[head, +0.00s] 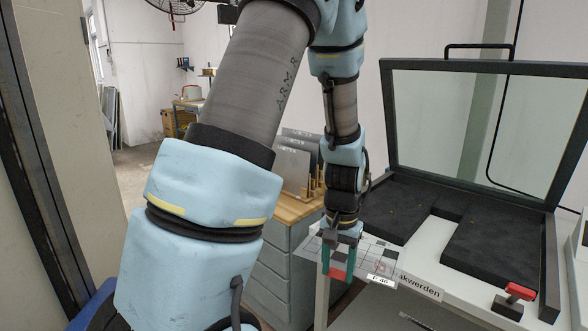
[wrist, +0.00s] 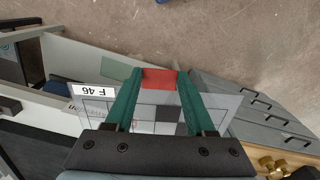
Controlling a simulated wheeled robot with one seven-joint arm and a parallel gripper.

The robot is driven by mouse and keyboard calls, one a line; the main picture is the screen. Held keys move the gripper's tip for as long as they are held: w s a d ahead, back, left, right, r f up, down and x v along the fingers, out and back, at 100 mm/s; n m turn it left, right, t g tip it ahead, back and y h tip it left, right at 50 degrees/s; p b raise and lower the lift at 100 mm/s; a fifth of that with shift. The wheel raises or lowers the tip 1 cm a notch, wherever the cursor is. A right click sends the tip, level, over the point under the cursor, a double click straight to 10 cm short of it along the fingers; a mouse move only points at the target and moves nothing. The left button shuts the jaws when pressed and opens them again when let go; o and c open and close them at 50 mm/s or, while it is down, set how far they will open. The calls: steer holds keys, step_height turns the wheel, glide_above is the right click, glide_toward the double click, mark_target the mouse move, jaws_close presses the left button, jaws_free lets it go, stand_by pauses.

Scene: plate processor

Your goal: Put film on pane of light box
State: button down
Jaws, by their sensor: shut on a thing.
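My gripper (head: 339,262) is shut on a red tab of a clear film (head: 388,252) with a dark grid and a label reading F 46. In the wrist view the green fingers (wrist: 159,80) pinch the red tab (wrist: 159,78), and the film (wrist: 215,106) extends between and beyond them. The film is held in the air in front of the light box (head: 420,262), left of its middle. The raised lid holds a clear pane (head: 440,120) in a dark frame. Black padding (head: 490,245) lies on the bed below. The film hides part of the front.
A red-handled latch (head: 519,291) is at the box's front right. A grey drawer cabinet (head: 280,262) with a wooden top stands to the left, carrying upright grey plates (head: 293,165) and brass pegs. The drawers also show in the wrist view (wrist: 250,112). Floor is open behind.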

steer(key=w+a+f+n, duration=0.3)
steer(key=a+f, duration=0.3)
steer(key=a, duration=0.3)
steer(key=w+a+f+n, duration=0.2)
steer(key=w+a+f, duration=0.3)
steer(key=a, duration=0.5)
step_height(320, 180, down, 2)
steer(key=shift+a+f+n, duration=0.15)
steer(key=shift+a+n, duration=0.15)
steer(key=shift+n, duration=0.1)
